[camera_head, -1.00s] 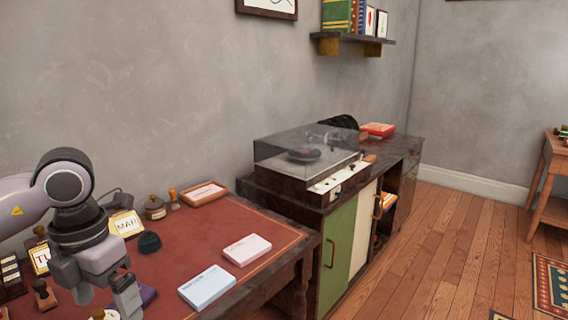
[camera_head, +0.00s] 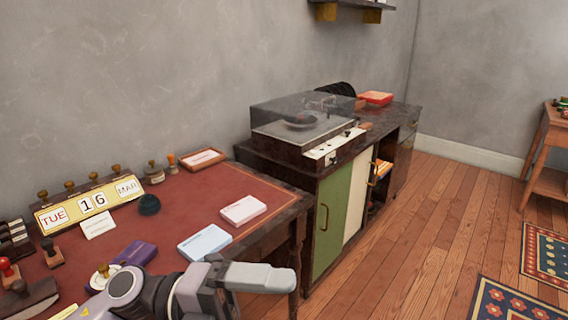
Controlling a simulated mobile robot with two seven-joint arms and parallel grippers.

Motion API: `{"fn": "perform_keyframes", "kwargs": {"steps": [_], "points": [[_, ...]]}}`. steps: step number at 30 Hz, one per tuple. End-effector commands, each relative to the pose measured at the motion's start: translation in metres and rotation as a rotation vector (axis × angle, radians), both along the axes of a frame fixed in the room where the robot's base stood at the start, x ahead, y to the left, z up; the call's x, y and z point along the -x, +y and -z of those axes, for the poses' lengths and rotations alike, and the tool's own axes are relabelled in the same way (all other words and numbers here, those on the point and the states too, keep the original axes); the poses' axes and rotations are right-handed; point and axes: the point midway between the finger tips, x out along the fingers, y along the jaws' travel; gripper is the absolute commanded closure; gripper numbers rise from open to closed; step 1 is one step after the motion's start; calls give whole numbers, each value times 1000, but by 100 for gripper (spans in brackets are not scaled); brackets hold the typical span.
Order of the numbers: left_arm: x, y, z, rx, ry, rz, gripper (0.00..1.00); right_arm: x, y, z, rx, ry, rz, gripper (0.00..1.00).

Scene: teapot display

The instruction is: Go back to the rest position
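My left arm comes in at the bottom left. Its gripper (camera_head: 258,278) is at the bottom, in front of the desk's near edge, pointing right. I see it from the side, and its fingers cannot be told apart. Nothing shows held in it. My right gripper is not in view. The desk (camera_head: 190,198) has a dark red top. On it are a pink box (camera_head: 242,210), a light blue box (camera_head: 204,242), a purple box (camera_head: 136,253) and a calendar (camera_head: 88,204) reading TUE 16 MAR.
A record player (camera_head: 305,125) with a clear cover stands on a cabinet (camera_head: 335,215) with green and white doors, right of the desk. Stamps (camera_head: 50,252) stand at the desk's left. Wooden floor (camera_head: 440,230) is open at right, with patterned rugs (camera_head: 500,298).

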Motion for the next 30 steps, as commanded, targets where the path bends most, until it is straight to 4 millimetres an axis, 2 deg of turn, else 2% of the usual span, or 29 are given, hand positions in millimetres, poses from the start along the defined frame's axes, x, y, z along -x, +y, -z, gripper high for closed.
{"fn": "perform_keyframes", "kwargs": {"steps": [4,8,11,14,16,20,23,27,30], "points": [[-22,6,-7,245,242,-200,5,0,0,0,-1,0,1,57],[-49,26,7,406,471,-408,5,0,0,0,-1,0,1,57],[-67,49,33,495,662,-580,5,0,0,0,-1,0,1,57],[-78,75,73,553,862,-761,5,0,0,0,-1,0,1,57],[-78,95,107,575,1008,-888,5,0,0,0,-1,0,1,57],[-62,128,177,574,1279,-1112,5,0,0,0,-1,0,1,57],[-36,148,226,545,1467,-1256,5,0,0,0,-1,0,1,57],[11,168,284,481,1707,-1419,5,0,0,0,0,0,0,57],[51,178,318,422,1868,-1515,5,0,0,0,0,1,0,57]]}}
